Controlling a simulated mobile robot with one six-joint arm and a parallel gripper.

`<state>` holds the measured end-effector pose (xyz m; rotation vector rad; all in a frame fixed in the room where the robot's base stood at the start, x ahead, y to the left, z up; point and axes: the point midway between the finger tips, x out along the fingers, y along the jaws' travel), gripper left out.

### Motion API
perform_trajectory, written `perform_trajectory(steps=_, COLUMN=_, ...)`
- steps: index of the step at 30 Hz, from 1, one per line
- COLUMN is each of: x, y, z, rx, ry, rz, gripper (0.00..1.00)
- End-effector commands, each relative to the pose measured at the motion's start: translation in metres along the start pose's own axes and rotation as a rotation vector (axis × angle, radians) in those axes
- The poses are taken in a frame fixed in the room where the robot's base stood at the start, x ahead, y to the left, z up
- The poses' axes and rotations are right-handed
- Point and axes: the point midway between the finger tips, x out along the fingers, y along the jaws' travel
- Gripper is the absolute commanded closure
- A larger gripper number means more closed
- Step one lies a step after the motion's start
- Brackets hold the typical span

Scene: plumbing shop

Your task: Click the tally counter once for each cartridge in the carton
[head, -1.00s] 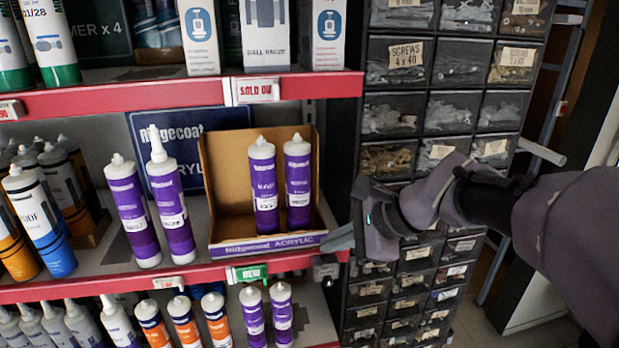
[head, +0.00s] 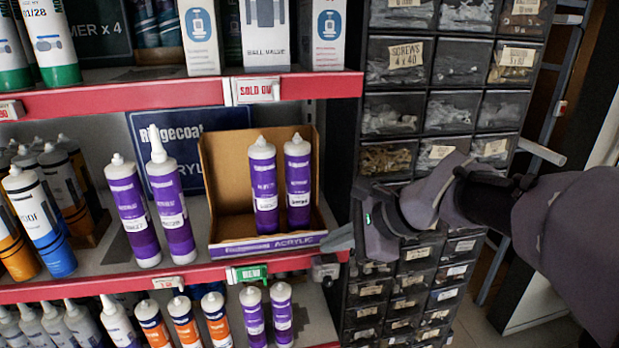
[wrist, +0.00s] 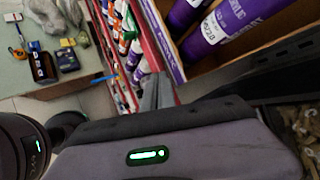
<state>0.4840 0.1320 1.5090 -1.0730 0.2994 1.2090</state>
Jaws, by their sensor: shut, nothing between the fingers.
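An open brown carton (head: 227,180) with a purple front lip stands on the middle shelf. Two purple cartridges with white caps stand in it, a left one (head: 263,185) and a right one (head: 298,183). The carton's edge and purple cartridges (wrist: 208,35) also show at the upper right in the wrist view. A small grey device, apparently the tally counter (head: 325,268), sits on the red shelf edge right of the green tag; its display is too small to read. My gripper (head: 338,239) is shut and empty, just above the device and right of the carton's front corner. The fingers (wrist: 150,92) show in the wrist view.
Two more purple cartridges (head: 133,212) stand outside the carton on its left, before a blue sign (head: 200,140). A dark drawer cabinet (head: 395,115) stands close on the right, behind my arm. More purple tubes (head: 252,315) stand on the shelf below.

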Motion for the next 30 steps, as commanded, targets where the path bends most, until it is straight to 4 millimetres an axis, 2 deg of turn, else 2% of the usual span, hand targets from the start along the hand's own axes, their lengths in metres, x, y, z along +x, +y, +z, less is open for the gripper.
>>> perform_trajectory(steps=8, x=0.007, y=0.005, z=-0.005, rx=0.000, ry=0.000, rz=0.000, gripper=1.00)
perform_trajectory(steps=30, x=0.010, y=0.007, z=-0.007, rx=0.000, ry=0.000, rz=0.000, gripper=1.00)
